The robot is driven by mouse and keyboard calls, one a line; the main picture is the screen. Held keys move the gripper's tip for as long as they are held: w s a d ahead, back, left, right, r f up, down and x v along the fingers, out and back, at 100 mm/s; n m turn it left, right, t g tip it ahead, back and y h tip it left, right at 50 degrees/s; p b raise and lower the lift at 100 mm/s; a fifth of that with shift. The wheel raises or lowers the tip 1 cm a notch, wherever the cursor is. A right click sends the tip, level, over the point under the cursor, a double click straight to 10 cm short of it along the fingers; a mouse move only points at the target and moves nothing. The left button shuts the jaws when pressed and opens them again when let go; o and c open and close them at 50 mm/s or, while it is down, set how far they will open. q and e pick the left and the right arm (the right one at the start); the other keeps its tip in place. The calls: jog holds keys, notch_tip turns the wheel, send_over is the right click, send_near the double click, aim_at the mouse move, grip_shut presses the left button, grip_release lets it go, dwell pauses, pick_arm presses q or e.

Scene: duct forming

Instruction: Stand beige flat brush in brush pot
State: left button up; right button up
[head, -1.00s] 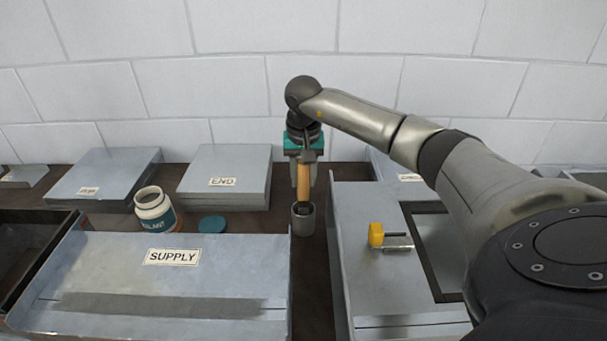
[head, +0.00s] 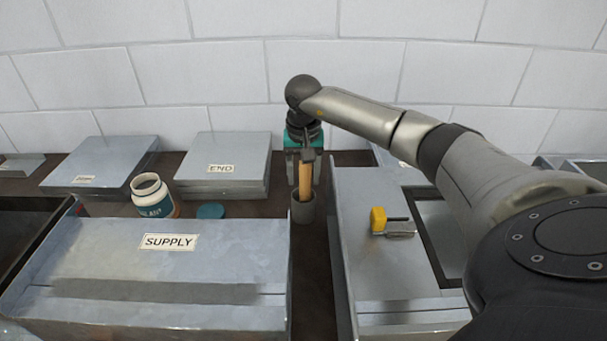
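The brush's beige-brown handle (head: 305,179) stands in the dark grey brush pot (head: 303,210) in the head view, leaning slightly. Its lower end is inside the pot and hidden. My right gripper (head: 304,168) points down over the pot. Its fingers sit on either side of the handle's upper part and look spread, though the gap is small in this view. The handle's top is partly covered by the gripper. My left gripper is not in view.
The SUPPLY tray (head: 95,255) lies left of the pot and a grey metal panel (head: 365,275) right, with a yellow-handled tool (head: 378,220) on it. A white jar (head: 152,194), its teal lid (head: 210,211) and the END box (head: 225,150) stand behind the tray.

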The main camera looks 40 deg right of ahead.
jog(key=shift+o, duration=1)
notch_tip(320, 180, up, 15)
jog(key=s+a+p, duration=0.1)
jog(key=shift+s+p, duration=0.2)
jog(key=shift+p, duration=0.1)
jog(key=shift+a+r, duration=0.1)
jog(key=shift+r, duration=0.1)
